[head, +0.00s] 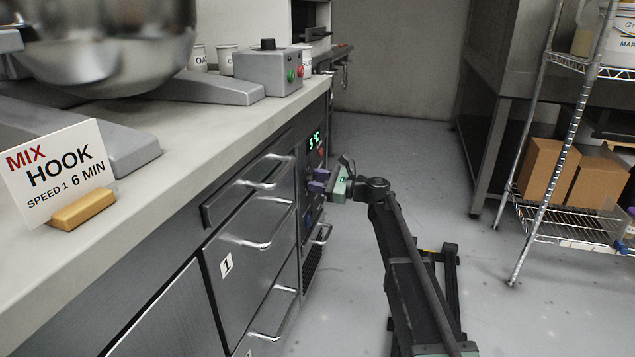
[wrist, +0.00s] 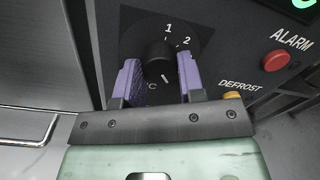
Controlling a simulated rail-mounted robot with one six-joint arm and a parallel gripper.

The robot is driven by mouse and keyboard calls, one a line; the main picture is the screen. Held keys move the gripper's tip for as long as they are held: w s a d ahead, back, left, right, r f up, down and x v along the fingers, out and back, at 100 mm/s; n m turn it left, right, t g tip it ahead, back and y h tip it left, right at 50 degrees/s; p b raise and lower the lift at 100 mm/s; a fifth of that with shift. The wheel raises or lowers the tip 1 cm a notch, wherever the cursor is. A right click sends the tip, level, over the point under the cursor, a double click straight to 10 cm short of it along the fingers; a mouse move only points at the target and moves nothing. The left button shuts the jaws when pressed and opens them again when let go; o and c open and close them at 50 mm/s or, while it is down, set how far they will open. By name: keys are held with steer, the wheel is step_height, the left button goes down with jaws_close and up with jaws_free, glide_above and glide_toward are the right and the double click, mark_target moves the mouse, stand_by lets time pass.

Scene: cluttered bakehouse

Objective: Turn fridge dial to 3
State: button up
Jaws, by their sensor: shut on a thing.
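The fridge dial (wrist: 160,58) is a round black knob on a dark plate in the wrist view. The numbers 1 and 2 show above it and to its upper right; a 3 is not visible. A short light mark shows on the knob's lower front; I cannot tell which number it stands for. My gripper (head: 317,181) is at the fridge's control panel, with its purple fingers on either side of the knob, shut on it. In the head view the fingers hide the dial. A green display (head: 314,140) reads about 5°C above it.
A red alarm button (wrist: 276,60) and a yellow part by the DEFROST label (wrist: 233,95) sit right of the dial. Drawer handles (head: 268,230) stick out left of the panel. A wire shelf (head: 570,225) with boxes stands at right. The floor (head: 420,150) between is clear.

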steer(key=n, duration=0.6)
steer(key=shift+n, duration=0.3)
steer(key=n, duration=0.5)
steer(key=shift+g, duration=0.3)
steer(key=shift+n, duration=0.3)
steer(key=o, duration=0.9)
steer(key=shift+o, duration=0.2)
steer(key=shift+d, duration=0.1)
steer(key=v, duration=1)
steer(key=shift+d+f+b, duration=0.2)
steer(key=shift+d+b, duration=0.2)
steer(key=shift+b, duration=0.05)
steer(key=shift+s, duration=0.1)
